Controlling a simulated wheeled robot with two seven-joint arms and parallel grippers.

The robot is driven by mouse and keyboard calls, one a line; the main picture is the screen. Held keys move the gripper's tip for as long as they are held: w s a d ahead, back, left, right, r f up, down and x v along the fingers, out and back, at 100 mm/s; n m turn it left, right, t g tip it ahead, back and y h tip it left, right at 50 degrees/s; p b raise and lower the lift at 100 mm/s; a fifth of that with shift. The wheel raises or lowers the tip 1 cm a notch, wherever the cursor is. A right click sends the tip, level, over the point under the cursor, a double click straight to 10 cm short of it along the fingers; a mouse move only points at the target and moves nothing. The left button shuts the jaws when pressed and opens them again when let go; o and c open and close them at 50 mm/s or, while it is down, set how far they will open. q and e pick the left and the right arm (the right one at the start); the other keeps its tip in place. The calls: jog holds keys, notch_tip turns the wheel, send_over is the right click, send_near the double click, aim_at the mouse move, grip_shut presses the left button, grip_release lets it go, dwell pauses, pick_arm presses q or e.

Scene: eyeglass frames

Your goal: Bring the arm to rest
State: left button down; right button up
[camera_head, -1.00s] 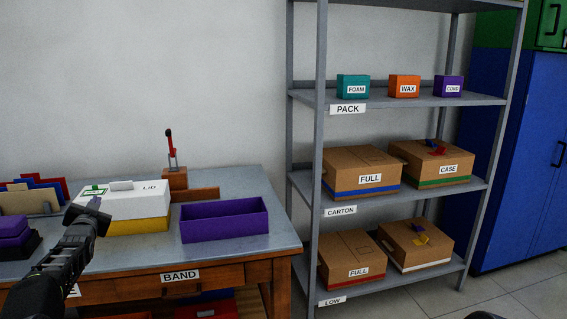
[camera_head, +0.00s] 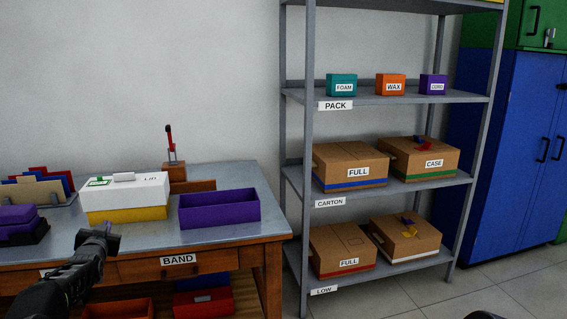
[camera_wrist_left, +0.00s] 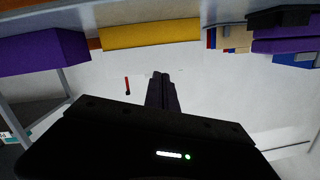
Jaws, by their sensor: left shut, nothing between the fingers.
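My left gripper (camera_head: 108,238) is in the lower left of the head view, in front of the workbench near its front edge. It is shut with nothing in it, and it also shows in the left wrist view (camera_wrist_left: 161,78). My left arm comes in from the bottom left. A small dark piece at the bottom edge of the head view may be part of my right arm; the right gripper itself is not in view.
The workbench (camera_head: 235,230) holds a white-and-yellow box (camera_head: 125,196), an open purple bin (camera_head: 219,208) and purple items (camera_head: 17,220). A grey shelf rack (camera_head: 306,150) with cartons stands to the right, then a blue cabinet (camera_head: 510,140). Floor (camera_head: 430,297) is clear in front.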

pick_arm(q)
jog(key=s+d+f+n+g+h, duration=0.1)
jog(key=s+d+f, duration=0.15)
jog(key=f, duration=0.45)
jog(key=s+d+f+g+h+b, duration=0.1)
jog(key=d+f, duration=0.3)
jog(key=f, duration=0.2)
jog(key=s+d+f+n+g+h, duration=0.1)
jog(key=s+d+f, duration=0.15)
jog(key=f, duration=0.45)
jog(key=s+d+f+n+g+h+b, duration=0.1)
jog(key=s+d+f+g+h+b, duration=0.4)
jog(key=s+d+f, duration=1.9)
jog(key=s+d+f+g+h+b, duration=0.1)
jog(key=s+d+f+g+b, duration=0.2)
jog(key=s, duration=0.5)
jog(key=s+d+f+m+g, duration=0.1)
jog(key=s+d+f+g, duration=0.1)
jog(key=s+d, duration=0.45)
jog(key=s+d+f+g+h+b, duration=0.1)
jog(key=s+d+f+g+b, duration=0.15)
jog(key=s, duration=0.75)
notch_tip(320, 180, up, 21)
jog(key=p, duration=2.3)
jog(key=shift+d+r+t, duration=0.15)
jog(key=shift+d+t, duration=0.2)
jog(key=shift+w, duration=0.1)
